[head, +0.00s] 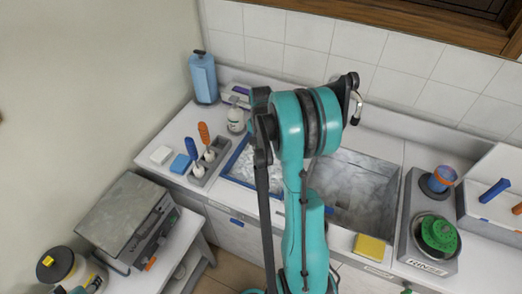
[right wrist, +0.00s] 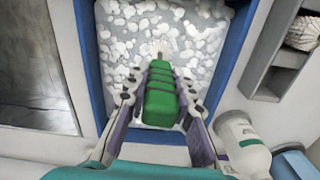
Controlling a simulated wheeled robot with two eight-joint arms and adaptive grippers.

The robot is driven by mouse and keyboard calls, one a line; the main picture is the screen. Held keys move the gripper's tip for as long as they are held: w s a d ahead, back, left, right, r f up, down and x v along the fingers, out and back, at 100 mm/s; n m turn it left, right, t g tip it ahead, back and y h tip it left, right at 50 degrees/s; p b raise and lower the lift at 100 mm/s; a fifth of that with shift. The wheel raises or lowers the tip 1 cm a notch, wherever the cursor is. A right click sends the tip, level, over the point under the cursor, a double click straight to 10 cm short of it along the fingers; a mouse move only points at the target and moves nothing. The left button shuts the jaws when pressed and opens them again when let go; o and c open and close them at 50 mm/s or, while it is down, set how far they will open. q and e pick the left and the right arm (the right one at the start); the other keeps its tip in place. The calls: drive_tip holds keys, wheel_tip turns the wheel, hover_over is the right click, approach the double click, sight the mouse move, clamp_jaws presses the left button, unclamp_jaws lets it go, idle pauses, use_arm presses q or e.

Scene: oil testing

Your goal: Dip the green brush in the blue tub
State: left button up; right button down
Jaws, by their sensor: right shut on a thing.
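The blue tub (head: 231,158) is set into the counter, left of the grey sink, and my right arm hides part of it. In the right wrist view its blue rim (right wrist: 92,60) frames grey water with white foam clumps. My right gripper (right wrist: 160,80) is shut on the green brush (right wrist: 160,103), with a finger on each side of its green block. The brush is over the tub's inside, pointing toward the foam. I cannot tell whether its far end touches the water. In the head view my arm hides the gripper and brush. My left gripper is not in view.
A holder (head: 199,171) with a blue and an orange brush stands left of the tub. A white bottle (head: 236,121) stands behind it; it is close to the gripper in the right wrist view (right wrist: 242,145). The sink (head: 362,190) and a rinse station (head: 412,250) are to the right.

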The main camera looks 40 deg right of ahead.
wheel_tip(320, 180, up, 11)
drive_tip(key=p, duration=0.7)
idle(0.4)
idle(0.5)
